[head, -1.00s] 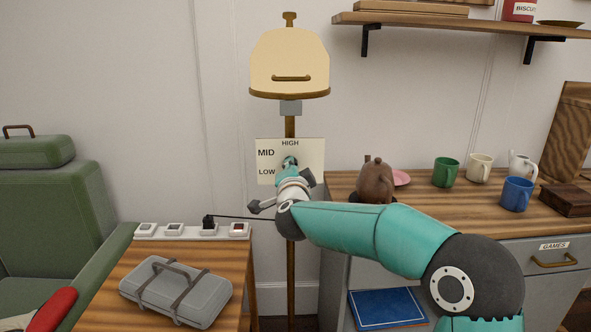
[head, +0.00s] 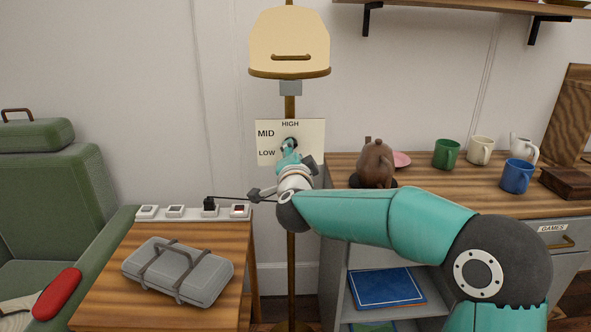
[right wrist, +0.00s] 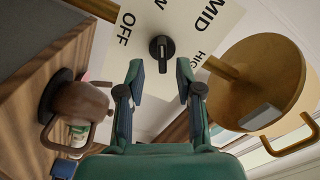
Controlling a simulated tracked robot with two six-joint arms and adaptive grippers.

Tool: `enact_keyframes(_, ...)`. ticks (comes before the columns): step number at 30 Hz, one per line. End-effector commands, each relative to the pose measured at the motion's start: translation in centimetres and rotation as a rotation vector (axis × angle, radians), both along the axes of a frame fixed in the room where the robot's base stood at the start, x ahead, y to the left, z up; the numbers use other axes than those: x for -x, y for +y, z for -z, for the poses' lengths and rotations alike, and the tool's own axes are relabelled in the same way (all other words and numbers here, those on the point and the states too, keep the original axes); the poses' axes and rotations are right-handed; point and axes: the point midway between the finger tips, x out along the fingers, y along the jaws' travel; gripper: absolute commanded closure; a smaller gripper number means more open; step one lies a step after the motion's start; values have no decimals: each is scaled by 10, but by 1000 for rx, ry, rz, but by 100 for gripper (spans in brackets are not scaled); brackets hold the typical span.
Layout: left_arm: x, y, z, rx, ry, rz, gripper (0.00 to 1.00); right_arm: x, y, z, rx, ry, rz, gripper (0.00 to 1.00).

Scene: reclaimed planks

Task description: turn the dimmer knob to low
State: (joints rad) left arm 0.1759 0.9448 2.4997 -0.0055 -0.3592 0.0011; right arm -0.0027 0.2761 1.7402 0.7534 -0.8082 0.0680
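The dimmer knob (right wrist: 162,48) is dark, with a raised bar, on a pale label plate (head: 312,146) below the lamp. In the right wrist view the plate (right wrist: 185,95) looks turned sideways. OFF, MID and parts of two other words show around the knob. My right gripper (right wrist: 160,80) is open, one finger each side, just short of the knob. In the head view the right gripper (head: 289,148) covers most of the knob and the plate's lower middle. My left gripper is out of view.
A lamp (head: 290,45) stands above the plate. A side table at left holds a grey case (head: 177,270) and a power strip (head: 175,212) with a cable. The right counter holds a brown teapot-like object (head: 375,163) and several mugs. A green armchair (head: 50,200) stands far left.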

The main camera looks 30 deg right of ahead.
Motion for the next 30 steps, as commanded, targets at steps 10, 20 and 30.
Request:
enact_keyframes(10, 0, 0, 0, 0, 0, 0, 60, 59, 36, 1, -1, 1, -2, 65)
enact_keyframes(20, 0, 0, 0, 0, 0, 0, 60, 78, 47, 2, 0, 2, 1, 65)
enact_keyframes(30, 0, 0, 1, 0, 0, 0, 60, 78, 47, 2, -1, 3, 1, 65)
